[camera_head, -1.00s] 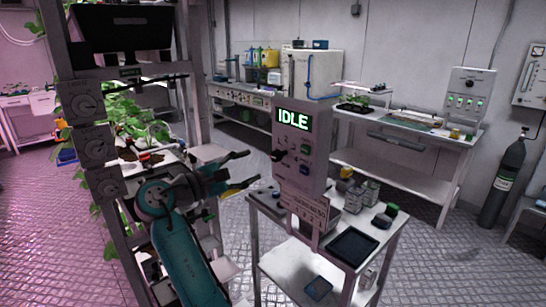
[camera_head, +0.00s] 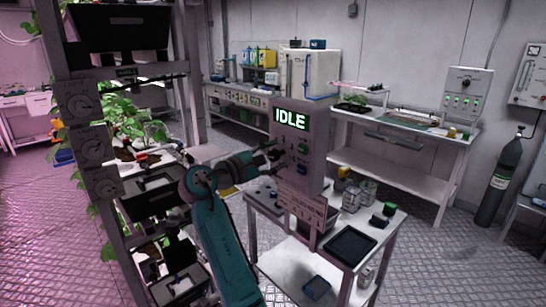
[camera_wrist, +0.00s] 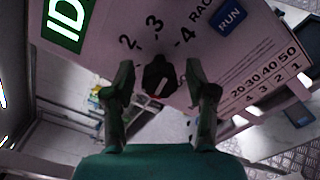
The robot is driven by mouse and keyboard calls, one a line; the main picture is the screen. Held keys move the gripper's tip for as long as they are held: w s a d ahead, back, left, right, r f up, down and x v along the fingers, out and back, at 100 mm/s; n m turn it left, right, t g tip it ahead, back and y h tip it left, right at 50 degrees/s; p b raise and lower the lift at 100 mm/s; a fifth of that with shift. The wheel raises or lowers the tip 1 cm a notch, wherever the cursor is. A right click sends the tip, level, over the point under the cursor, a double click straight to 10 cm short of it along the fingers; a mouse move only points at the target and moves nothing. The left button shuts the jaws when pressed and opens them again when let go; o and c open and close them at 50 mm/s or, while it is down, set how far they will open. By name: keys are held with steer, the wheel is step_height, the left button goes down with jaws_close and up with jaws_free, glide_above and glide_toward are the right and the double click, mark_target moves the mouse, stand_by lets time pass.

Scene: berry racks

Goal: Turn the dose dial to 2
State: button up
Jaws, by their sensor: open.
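The dose dial (camera_wrist: 160,76) is a dark knob on the grey control box's face in the wrist view, with a small red mark on it. Numbers 2, 3 and 4 are printed around it; I cannot tell which one it points to. The control box (camera_head: 312,165) stands upright on a small table, its green screen (camera_head: 291,119) reading IDLE. My gripper (camera_wrist: 160,84) is open, with a finger on either side of the dial; contact is not clear. In the head view, my gripper (camera_head: 272,155) is at the box's face and hides the dial.
A blue RUN button (camera_wrist: 232,19) and a printed number chart (camera_wrist: 265,80) are near the dial. The small table (camera_head: 262,208) holds jars (camera_head: 351,199) and a black tray (camera_head: 350,246). A plant rack (camera_head: 75,130) stands close at left.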

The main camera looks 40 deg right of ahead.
jaws_close()
steer(key=shift+m, duration=0.3)
steer(key=m, duration=0.4)
steer(key=shift+m, duration=0.3)
steer(key=m, duration=0.4)
steer(key=shift+m, duration=0.3)
steer(key=m, duration=0.5)
steer(key=shift+r, duration=0.1)
steer(key=shift+m, duration=2.5)
